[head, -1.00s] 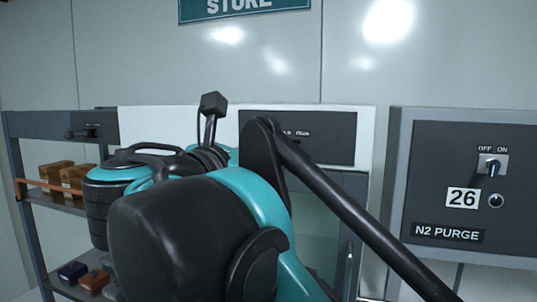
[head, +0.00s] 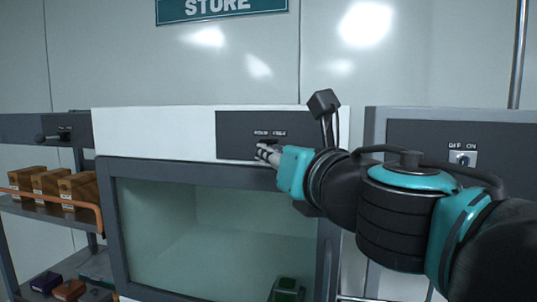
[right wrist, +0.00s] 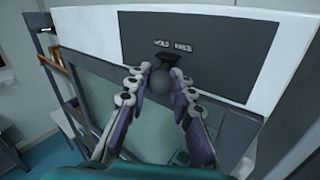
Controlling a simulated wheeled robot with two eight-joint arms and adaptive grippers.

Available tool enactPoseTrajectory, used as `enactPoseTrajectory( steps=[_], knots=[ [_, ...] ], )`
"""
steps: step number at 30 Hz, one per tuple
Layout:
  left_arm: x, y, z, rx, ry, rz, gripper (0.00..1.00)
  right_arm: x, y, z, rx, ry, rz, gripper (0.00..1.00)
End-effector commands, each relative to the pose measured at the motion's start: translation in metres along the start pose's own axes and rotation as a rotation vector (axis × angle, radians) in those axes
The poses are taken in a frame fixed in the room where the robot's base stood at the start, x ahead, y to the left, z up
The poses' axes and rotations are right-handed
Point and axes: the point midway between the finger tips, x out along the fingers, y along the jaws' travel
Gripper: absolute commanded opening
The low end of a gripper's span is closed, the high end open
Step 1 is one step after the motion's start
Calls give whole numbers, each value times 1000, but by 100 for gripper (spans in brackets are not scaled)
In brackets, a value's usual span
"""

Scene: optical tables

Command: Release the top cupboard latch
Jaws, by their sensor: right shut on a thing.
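The cupboard (head: 155,128) has a white top, a dark latch panel (head: 233,128) and a glass-fronted door in a grey frame. My right gripper (head: 267,152) is at the lower part of this panel in the head view. The dark latch mount (right wrist: 177,57) shows just behind the knob, under a small two-word label. In the head view the fingers mostly hide the latch. My left gripper is not in view.
An open shelf (head: 50,208) with brown boxes and an orange rail stands on the left, with another small latch on its top panel. A grey switch panel (head: 420,140) stands on the right, partly behind my right arm. A small green-topped object is behind the glass.

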Motion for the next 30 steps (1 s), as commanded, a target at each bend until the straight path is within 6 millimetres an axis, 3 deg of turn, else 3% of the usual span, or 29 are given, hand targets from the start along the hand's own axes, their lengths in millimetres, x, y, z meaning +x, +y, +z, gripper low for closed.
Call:
enactPoseTrajectory(
  steps=[9, 25, 26, 27, 30],
  knots=[
    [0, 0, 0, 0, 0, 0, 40, 0, -5, 2, 0, 19, 98, 0],
    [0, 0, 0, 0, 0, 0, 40, 0, -5, 2, 1, 23, 118, 0],
    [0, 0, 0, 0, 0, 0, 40, 0, -5, 2, 1, 23, 118, 30],
    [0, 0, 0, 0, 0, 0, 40, 0, -5, 2, 1, 23, 118, 40],
    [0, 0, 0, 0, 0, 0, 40, 0, -5, 2, 1, 23, 118, 44]
  ],
)
